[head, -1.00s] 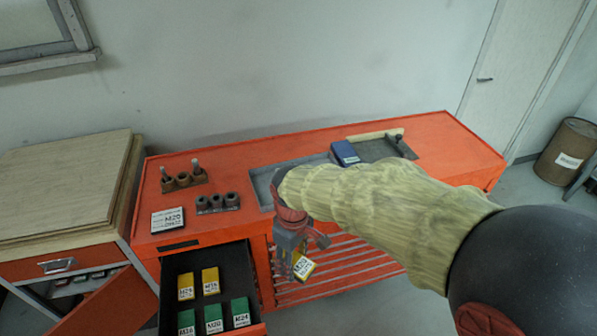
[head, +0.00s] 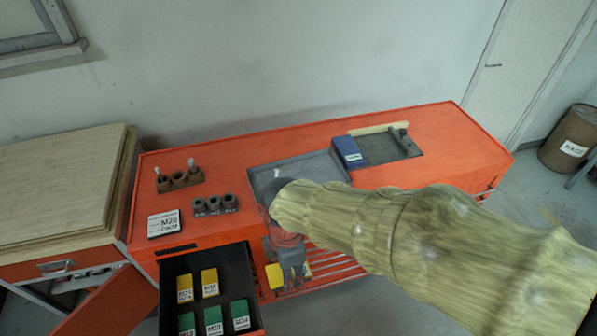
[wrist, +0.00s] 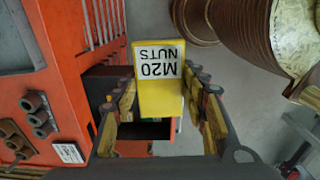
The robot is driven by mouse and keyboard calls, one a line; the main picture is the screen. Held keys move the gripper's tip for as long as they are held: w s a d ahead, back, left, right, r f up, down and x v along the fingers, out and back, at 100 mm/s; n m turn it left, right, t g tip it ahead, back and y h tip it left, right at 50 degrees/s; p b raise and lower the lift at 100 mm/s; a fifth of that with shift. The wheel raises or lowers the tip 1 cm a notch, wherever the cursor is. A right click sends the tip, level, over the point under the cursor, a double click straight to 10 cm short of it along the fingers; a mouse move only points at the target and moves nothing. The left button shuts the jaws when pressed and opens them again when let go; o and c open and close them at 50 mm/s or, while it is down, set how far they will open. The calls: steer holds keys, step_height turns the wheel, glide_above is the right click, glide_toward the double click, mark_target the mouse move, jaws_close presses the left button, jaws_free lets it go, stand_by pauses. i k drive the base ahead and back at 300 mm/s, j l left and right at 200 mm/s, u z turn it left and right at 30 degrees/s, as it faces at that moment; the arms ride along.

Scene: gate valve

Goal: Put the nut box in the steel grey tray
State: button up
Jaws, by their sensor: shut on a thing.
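A yellow nut box (wrist: 160,90) with a white label reading M20 NUTS is between the fingers of my gripper (wrist: 160,78) in the wrist view. In the head view my gripper (head: 290,268) points down in front of the red bench, shut on the nut box (head: 274,276), which shows on both sides of the fingers. The grey tray (head: 265,181) is set in the bench top, behind and above my gripper. My arm hides its near right part; the visible floor looks empty.
A blue box (head: 348,152) stands at the tray's right edge, beside a darker recess (head: 385,151) with a tool. An open drawer (head: 215,258) holds yellow and green boxes, left of my gripper. Socket holders (head: 216,205) and a label card (head: 163,223) occupy the bench's left end.

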mark_target(320, 175)
steer(key=i, duration=1.15)
